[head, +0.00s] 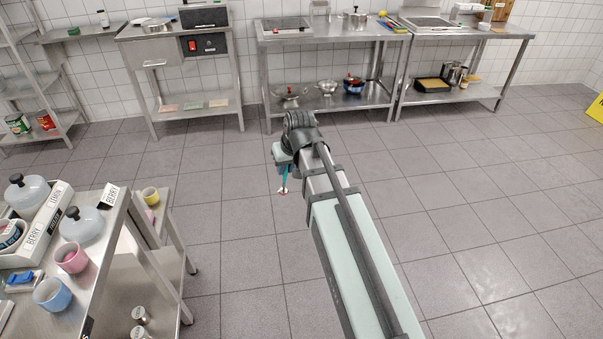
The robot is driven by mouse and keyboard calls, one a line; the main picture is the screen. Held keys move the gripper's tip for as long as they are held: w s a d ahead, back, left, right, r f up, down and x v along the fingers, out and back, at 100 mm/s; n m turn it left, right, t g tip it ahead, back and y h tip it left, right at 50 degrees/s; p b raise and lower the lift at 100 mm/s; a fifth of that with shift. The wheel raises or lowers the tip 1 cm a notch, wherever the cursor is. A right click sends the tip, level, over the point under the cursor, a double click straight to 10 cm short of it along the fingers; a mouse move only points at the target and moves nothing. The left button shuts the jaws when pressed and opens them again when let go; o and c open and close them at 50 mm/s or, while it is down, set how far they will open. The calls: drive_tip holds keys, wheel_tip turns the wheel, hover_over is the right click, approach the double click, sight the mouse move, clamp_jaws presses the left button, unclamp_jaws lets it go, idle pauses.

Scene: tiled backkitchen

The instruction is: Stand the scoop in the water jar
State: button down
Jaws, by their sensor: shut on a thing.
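My gripper (284,178) hangs at the end of my outstretched arm, over open floor in the middle of the head view. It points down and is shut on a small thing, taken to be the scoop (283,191). Only a small reddish and pale end shows below the gripper, too small to make out its shape. The gripper is well apart from the steel counter at left and from the benches at the back. I cannot pick out a water jar with certainty.
A yellow cup (150,195) stands lower. Back benches (335,36) hold pans. The floor between is clear.

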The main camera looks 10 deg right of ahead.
drive_tip(key=s+a+r+n+g, duration=0.1)
drive_tip(key=a+r+n, duration=0.25)
drive_tip(key=a, duration=1.05)
drive_tip(key=s+a+r+n+y, duration=0.15)
drive_tip(key=a+r, duration=0.35)
drive_tip(key=a, duration=0.9)
drive_tip(key=a+r+n+g, duration=0.1)
drive_tip(key=a+r+n, duration=0.3)
drive_tip(key=a, duration=1)
drive_tip(key=s+a+r+n+g, duration=0.1)
drive_tip(key=s+a+r+n, duration=0.1)
drive_tip(key=s+a+r, duration=0.55)
drive_tip(key=s+a+r+n, duration=0.2)
drive_tip(key=s+a+n, duration=0.1)
drive_tip(key=s+a, duration=0.85)
drive_tip(key=s+a+r+n+g, duration=0.1)
drive_tip(key=s+a+r+n, duration=0.1)
drive_tip(key=s+a+r, duration=0.65)
drive_tip(key=w+d+x, duration=0.1)
drive_tip(key=w+x, duration=0.1)
drive_tip(key=x, duration=1.3)
drive_tip(key=shift+d+f, duration=0.25)
drive_tip(key=shift+f, duration=0.2)
drive_tip(key=c, duration=0.9)
unclamp_jaws()
